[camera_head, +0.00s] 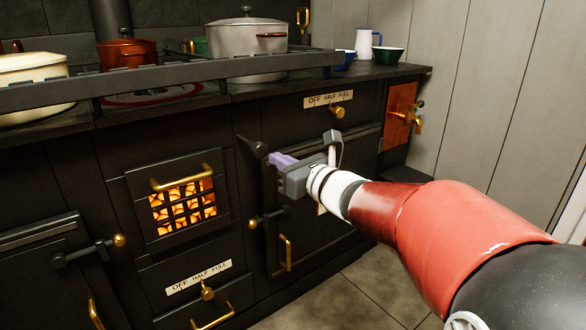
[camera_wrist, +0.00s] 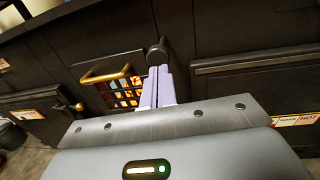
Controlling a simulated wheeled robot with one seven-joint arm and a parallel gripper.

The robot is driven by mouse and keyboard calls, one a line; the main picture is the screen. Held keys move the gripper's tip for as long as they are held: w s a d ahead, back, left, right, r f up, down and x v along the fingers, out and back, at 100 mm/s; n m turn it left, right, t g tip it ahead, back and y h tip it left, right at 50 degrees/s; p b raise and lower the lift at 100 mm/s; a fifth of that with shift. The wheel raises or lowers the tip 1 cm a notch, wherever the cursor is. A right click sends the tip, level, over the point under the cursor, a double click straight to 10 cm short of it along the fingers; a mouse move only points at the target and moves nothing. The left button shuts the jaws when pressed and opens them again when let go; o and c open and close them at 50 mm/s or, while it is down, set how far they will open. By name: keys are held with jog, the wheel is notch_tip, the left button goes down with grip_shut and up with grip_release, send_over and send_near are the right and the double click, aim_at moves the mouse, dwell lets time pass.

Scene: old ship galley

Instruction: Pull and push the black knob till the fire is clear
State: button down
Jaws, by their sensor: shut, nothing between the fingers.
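The black knob (camera_head: 259,149) is a round black end on a short dark rod at the stove front, right of the fire door and above it. It also shows in the wrist view (camera_wrist: 157,52), straight beyond my fingertips. My gripper (camera_head: 272,159) has its pale purple fingers together, with nothing between them. The tips are right at the knob; I cannot tell whether they touch it. The fire (camera_head: 183,206) glows orange behind a black grate with a brass handle, and also shows in the wrist view (camera_wrist: 122,93).
A rail (camera_head: 190,73) runs along the stove top, with a grey pot (camera_head: 243,50), a rust-red pot (camera_head: 127,53) and a cream pot (camera_head: 30,82) behind it. Brass handles and latches stick out of the black doors. Open tiled floor (camera_head: 345,295) lies in front.

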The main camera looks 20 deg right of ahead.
aim_at(255, 145)
jog(key=shift+x, duration=1.4)
jog(key=b+x, duration=0.1)
jog(key=x, duration=0.1)
jog(key=b+x, duration=0.3)
jog(key=x, duration=0.2)
jog(key=shift+w+d+f, duration=0.15)
jog(key=shift+d+f, duration=0.05)
jog(key=shift+d, duration=0.15)
jog(key=shift+w+r, duration=0.15)
jog(key=shift+r, duration=0.2)
jog(key=shift+a, duration=0.1)
jog(key=shift+f, duration=0.1)
